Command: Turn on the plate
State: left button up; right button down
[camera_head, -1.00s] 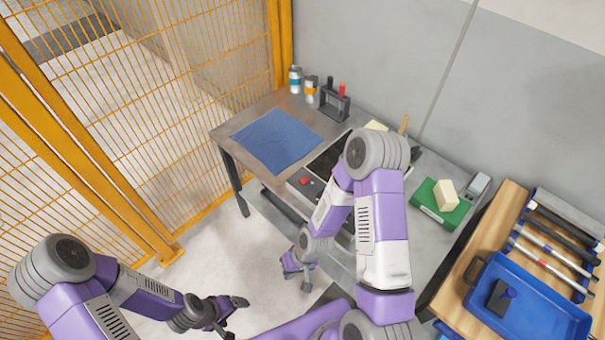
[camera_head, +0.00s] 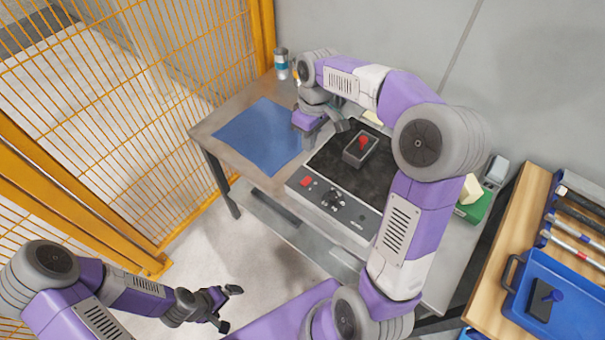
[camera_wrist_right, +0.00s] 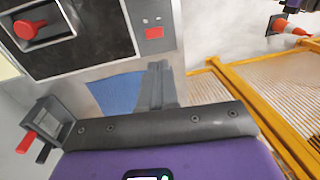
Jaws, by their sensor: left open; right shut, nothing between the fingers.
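The plate (camera_head: 329,170) is a flat unit with a black top and a grey front panel. The panel carries a red button (camera_head: 306,181) at its left end and dark knobs (camera_head: 333,199). The button also shows in the right wrist view (camera_wrist_right: 155,33). A small dark box with a red lever (camera_head: 363,142) stands on the plate's top. My right gripper (camera_head: 342,125) is shut and empty, near the plate's back left corner; in its wrist view the fingers (camera_wrist_right: 157,70) appear over the blue cloth. My left gripper (camera_head: 229,308) is open and empty, low over the floor.
The blue cloth (camera_head: 258,137) lies left of the plate. A can (camera_head: 281,66) stands at the back; a holder with red and black handles (camera_wrist_right: 45,125) shows in the wrist view. A green block (camera_head: 478,208) and blue tray (camera_head: 565,308) are at right. A yellow fence (camera_head: 140,115) borders the left.

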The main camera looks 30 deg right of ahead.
aim_at(304, 183)
jog(key=shift+f, duration=0.1)
jog(key=f+b, duration=0.1)
jog(key=f, duration=0.3)
jog(key=a+f+b, duration=0.1)
jog(key=f+b, duration=0.1)
jog(key=f, duration=0.3)
jog(key=f+b, duration=0.2)
jog(key=f, duration=0.3)
jog(key=shift+s+a, duration=0.3)
jog(key=shift+a, duration=0.05)
jog(key=shift+r, duration=0.1)
